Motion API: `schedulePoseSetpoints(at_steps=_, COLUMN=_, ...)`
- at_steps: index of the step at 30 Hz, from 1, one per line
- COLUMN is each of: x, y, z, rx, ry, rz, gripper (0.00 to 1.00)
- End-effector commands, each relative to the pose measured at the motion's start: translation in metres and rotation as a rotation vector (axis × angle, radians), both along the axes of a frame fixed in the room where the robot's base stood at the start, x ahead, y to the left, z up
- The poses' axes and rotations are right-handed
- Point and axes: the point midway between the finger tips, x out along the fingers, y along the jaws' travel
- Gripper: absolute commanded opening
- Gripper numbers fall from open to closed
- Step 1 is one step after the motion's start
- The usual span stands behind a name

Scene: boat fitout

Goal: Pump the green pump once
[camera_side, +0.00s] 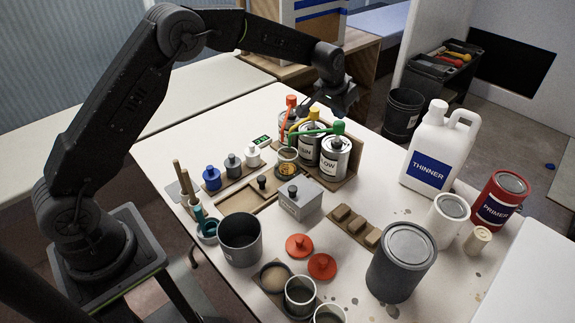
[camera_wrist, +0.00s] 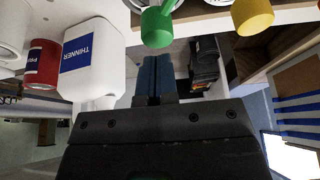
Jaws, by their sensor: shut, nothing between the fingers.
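The green pump (camera_side: 338,128) has a round green head and a long green spout reaching left. It stands on a silver can (camera_side: 334,160) with a label, at the right end of a row of pump cans. My gripper (camera_side: 333,103) is above and behind this row. In the wrist view the green pump head (camera_wrist: 157,27) is just beyond the tips of my gripper (camera_wrist: 155,60). Its blue-grey fingers are together and hold nothing. I cannot tell for certain whether the fingertips touch the pump head.
A yellow pump (camera_side: 314,114) and a red pump (camera_side: 291,102) stand close to the left. A white thinner jug (camera_side: 430,150) and a red primer can (camera_side: 499,200) stand to the right. A small cup (camera_side: 287,162) sits under the spouts. Loose cans and lids fill the front.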

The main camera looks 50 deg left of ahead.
Motion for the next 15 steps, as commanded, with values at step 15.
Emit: schedulePoseSetpoints(at_steps=15, x=0.0, y=0.0, z=-0.019, rx=0.0, ry=0.002, rz=0.0, gripper=0.0)
